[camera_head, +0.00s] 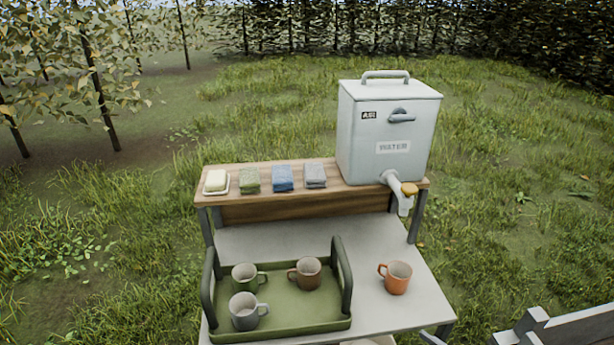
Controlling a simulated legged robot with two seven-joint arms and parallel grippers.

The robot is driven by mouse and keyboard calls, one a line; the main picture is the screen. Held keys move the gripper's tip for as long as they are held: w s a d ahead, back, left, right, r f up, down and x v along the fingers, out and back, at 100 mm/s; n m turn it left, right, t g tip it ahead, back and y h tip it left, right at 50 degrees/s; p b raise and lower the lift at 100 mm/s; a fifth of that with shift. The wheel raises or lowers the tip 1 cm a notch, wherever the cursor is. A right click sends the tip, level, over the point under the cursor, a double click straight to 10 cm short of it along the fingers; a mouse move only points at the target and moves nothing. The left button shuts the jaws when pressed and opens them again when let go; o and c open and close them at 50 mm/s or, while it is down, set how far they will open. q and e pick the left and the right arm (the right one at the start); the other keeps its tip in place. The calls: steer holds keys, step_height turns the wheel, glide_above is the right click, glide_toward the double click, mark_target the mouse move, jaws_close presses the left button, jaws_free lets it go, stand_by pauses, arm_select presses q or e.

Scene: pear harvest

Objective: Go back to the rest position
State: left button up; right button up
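Neither of my grippers can be made out in the head view. A grey-topped table (400,318) stands in front of me with a raised wooden shelf (330,205) along its back. A green tray (290,325) with two upright side handles lies on the table top. In it stand a green mug (244,277), a brown mug (306,273) and a grey mug (245,312), all upright. An orange mug (396,277) stands upright on the table, right of the tray.
A grey water tank (387,135) with a tap (403,193) stands on the shelf's right end. Left of it lie grey (315,175), blue (283,178) and green (249,180) folded cloths and soap (216,181). A pale structure (570,328) shows at lower right. Grass and trees surround the table.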

steer(key=s+a+n+g+h, duration=0.2)
steer(key=s+a+n+g, duration=1)
steer(key=s+n+g, duration=0.3)
arm_select(q)
steer(key=shift+s, duration=0.15)
arm_select(e)
step_height(320, 180, up, 7)
steer(key=w+d+n+t+h, duration=0.2)
steer(key=n+h, duration=0.5)
steer(key=n, duration=0.5)
steer(key=shift+w+n+t, duration=0.4)
steer(key=shift+w+t, duration=0.05)
steer(key=shift+t, duration=0.65)
arm_select(q)
steer(key=shift+r, duration=0.1)
arm_select(e)
steer(key=shift+d, duration=0.15)
arm_select(q)
steer(key=shift+d, duration=0.25)
arm_select(e)
steer(key=shift+d, duration=0.2)
